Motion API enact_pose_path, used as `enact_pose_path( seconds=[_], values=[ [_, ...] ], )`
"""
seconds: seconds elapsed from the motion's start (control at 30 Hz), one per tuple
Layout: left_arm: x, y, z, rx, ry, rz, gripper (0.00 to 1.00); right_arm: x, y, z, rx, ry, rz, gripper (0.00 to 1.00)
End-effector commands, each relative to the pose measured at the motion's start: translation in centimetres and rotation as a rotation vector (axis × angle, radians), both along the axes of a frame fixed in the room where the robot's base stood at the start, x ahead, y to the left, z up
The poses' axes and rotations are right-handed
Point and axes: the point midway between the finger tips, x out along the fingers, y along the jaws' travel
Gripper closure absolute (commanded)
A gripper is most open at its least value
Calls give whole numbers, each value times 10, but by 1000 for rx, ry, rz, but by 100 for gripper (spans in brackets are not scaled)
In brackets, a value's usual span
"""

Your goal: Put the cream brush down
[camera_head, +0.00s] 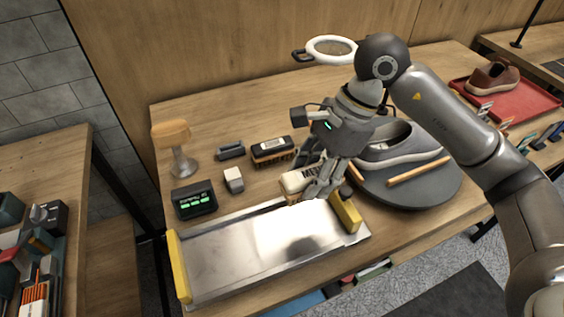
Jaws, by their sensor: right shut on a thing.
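My right gripper (318,184) comes in from the right and is shut on the cream brush (297,181). The brush is at the back right edge of the metal tray (235,250), which has yellow end blocks. The fingers cover part of the brush, and I cannot tell whether it touches the table or tray. A dark brush (272,150) with brown bristles stands on the wooden table just behind it. My left gripper is not in view.
A grey sneaker (395,146) rests on the round dark turntable (425,190) right of the gripper. A black device with green display (194,200), a small white block (233,180) and a grey brush (230,151) stand to the left. Free wood shows behind the brushes.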

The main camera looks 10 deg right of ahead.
Motion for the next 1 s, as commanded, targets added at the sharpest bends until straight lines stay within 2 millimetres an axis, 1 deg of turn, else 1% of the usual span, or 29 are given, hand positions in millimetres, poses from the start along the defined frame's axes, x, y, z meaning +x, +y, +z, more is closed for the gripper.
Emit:
enact_pose_path(
  seconds=[0.2, 0.43, 0.5, 0.6, 0.7, 0.77, 1.0],
  values=[
    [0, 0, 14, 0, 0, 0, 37, 41, 7, -16, 2, 6, -2, 77],
    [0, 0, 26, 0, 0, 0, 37, 84, 14, -36, 1, 4, -2, 77],
    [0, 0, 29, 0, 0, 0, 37, 94, 16, -51, 2, 8, -1, 77],
    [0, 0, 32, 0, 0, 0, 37, 108, 18, -67, 2, 5, -1, 77],
    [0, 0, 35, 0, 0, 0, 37, 118, 19, -80, 2, 4, -1, 77],
    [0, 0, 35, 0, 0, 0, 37, 122, 19, -85, 2, 3, 0, 77],
    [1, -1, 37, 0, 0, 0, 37, 130, 21, -95, 2, 1, 0, 77]
  ],
)
